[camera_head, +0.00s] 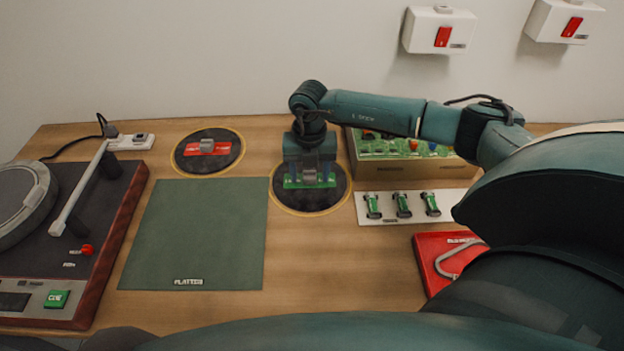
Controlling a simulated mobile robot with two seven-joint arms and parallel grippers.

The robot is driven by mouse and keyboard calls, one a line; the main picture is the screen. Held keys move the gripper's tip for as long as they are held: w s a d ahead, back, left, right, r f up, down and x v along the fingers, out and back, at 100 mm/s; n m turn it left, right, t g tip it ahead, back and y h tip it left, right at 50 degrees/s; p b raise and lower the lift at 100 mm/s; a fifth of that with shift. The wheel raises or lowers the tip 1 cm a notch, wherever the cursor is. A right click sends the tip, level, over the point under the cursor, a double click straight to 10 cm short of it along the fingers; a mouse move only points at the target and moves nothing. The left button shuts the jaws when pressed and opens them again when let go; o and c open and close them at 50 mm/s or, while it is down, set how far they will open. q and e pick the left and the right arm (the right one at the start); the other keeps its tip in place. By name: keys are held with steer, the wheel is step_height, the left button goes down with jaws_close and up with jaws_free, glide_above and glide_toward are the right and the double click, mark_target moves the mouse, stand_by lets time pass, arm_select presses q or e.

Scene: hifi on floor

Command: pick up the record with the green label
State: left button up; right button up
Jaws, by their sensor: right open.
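The record with the green label (322,200) is a black disc lying flat inside a yellow ring on the wooden table, right of centre. A green bar-like label with a grey block shows at its middle. My right gripper (309,178) points down over this label, with its fingers apart at either side of the grey block. The gripper hides the upper part of the record, and I cannot tell whether the fingers touch anything. My left gripper is not in view.
A record with a red label (208,148) lies in another ring at the back left. A green platter mat (195,235) is left of centre, beside a turntable (75,240). A box (400,172), a white strip with green clips (387,217) and a red case (432,265) stand right.

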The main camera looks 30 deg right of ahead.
steer(key=c, duration=1.1)
steer(key=shift+r, duration=0.1)
